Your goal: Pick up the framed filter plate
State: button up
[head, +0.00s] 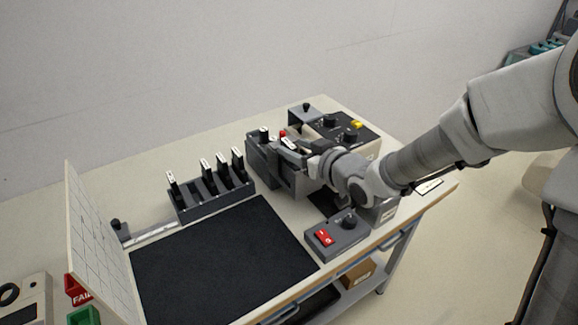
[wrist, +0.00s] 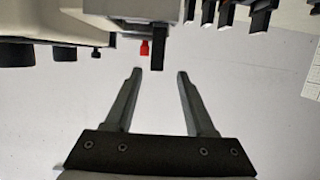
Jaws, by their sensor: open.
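A dark upright tab with a pale top (head: 264,132) stands in the grey device on the cart. It looks like the handle of the framed filter plate, but its frame is hidden in the device. In the wrist view the dark tab (wrist: 158,52) lies just beyond my fingertips, roughly centred between them. My gripper (wrist: 160,73) is open and empty, its two fingers apart. In the head view my gripper (head: 290,147) is beside the device, partly hiding it. Similar tabbed plates (head: 221,163) stand in a dark rack (head: 213,203) to the left.
A red knob (wrist: 145,47) sits close beside the dark tab. A control box (head: 345,130) with dark knobs stands right of the device. A switch box (head: 337,238) is at the front edge. A black mat (head: 220,265) lies clear, with a gridded panel (head: 100,240) upright at its left.

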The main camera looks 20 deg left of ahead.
aim_at(292, 147)
jog(key=shift+d+f+x, duration=0.1)
jog(key=shift+f+x, duration=0.05)
jog(key=shift+x, duration=1)
jog(key=shift+d+f+x, duration=0.15)
jog(key=shift+x, duration=0.95)
jog(key=shift+w, duration=0.1)
jog(key=shift+c, duration=0.3)
grip_shut()
